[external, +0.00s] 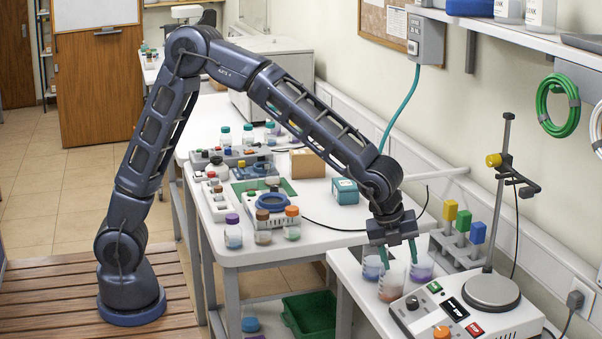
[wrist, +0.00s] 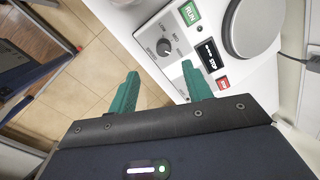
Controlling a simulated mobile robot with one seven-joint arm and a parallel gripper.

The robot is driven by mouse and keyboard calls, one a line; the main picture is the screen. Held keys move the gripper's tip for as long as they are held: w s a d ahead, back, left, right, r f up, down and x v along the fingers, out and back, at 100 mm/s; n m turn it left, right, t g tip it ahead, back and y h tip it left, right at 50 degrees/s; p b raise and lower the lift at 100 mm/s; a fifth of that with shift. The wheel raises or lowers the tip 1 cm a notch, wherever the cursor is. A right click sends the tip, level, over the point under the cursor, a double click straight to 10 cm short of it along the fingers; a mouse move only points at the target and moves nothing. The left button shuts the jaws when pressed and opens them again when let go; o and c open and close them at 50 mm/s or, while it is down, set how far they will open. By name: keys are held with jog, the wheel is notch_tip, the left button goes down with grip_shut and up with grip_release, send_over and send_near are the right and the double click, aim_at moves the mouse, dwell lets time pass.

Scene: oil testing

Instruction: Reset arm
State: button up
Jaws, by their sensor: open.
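My arm (external: 300,118) reaches over from its base on the wooden slats to the right-hand bench. My gripper (external: 399,254) points down in the external view, with its two green fingers apart. It appears in front of or just above a group of small beakers with coloured contents; a brownish one (external: 391,288) shows just below the fingertips. I cannot tell the exact gap. In the wrist view the fingers of my gripper (wrist: 163,82) are open, with nothing seen between them but floor tiles and the bench edge.
A hotplate stirrer (external: 470,312) with a stand stands on the bench close to the gripper's right. A rack (external: 462,250) with coloured caps is behind it. The left bench (external: 292,249) holds several jars and a small device. A shelf (external: 510,35) overhangs at upper right.

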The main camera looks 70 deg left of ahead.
jog(key=s+a+r+n+y, duration=0.1)
jog(key=s+a+r+n, duration=0.4)
jog(key=s+a+r, duration=0.45)
jog(key=s+a+r+n, duration=0.4)
jog(key=s+a+n, duration=0.2)
jog(key=a, duration=0.7)
jog(key=s+a+n, duration=0.5)
jog(key=s+a, duration=0.1)
jog(key=s, duration=0.5)
jog(key=s+a+f+n+t, duration=0.1)
jog(key=s+a+n, duration=0.5)
jog(key=s, duration=0.5)
jog(key=shift+a+n+h, duration=0.3)
jog(key=shift+h, duration=0.1)
jog(key=shift+c, duration=0.2)
